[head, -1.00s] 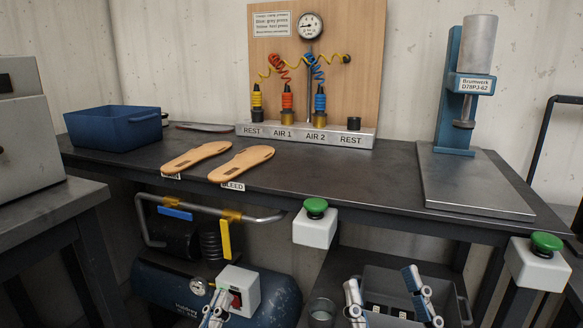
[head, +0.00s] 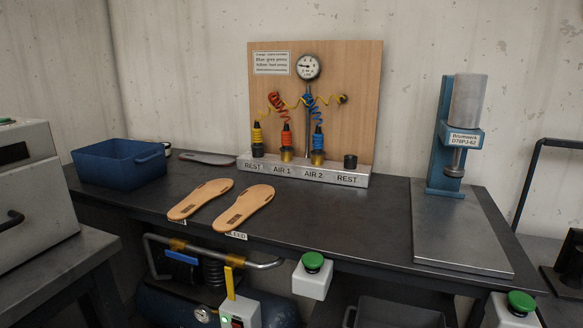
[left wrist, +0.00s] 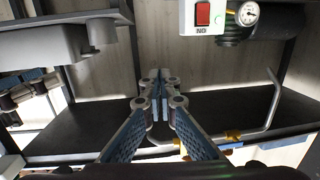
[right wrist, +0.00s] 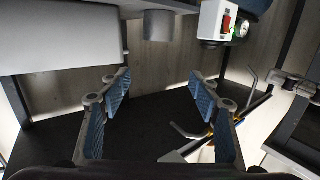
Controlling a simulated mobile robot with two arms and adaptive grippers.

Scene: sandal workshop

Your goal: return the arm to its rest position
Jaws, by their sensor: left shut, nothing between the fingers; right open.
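Neither gripper shows in the head view. In the left wrist view my left gripper (left wrist: 160,97) has its blue-padded fingers together with nothing between them. In the right wrist view my right gripper (right wrist: 161,87) has its fingers wide apart and the gap is empty. Both wrist views look past the dark underside area toward the compressor's switch box, which shows in the left wrist view (left wrist: 202,17) with a red rocker and in the right wrist view (right wrist: 213,22). Neither gripper touches anything that I can see.
The bench (head: 330,215) carries a blue bin (head: 120,165), two tan soles (head: 243,208), an air manifold (head: 305,172) with yellow, red and blue couplings, and a press (head: 458,150). Green-button boxes (head: 312,277) hang at the front edge. A bent pipe (head: 205,250) runs below.

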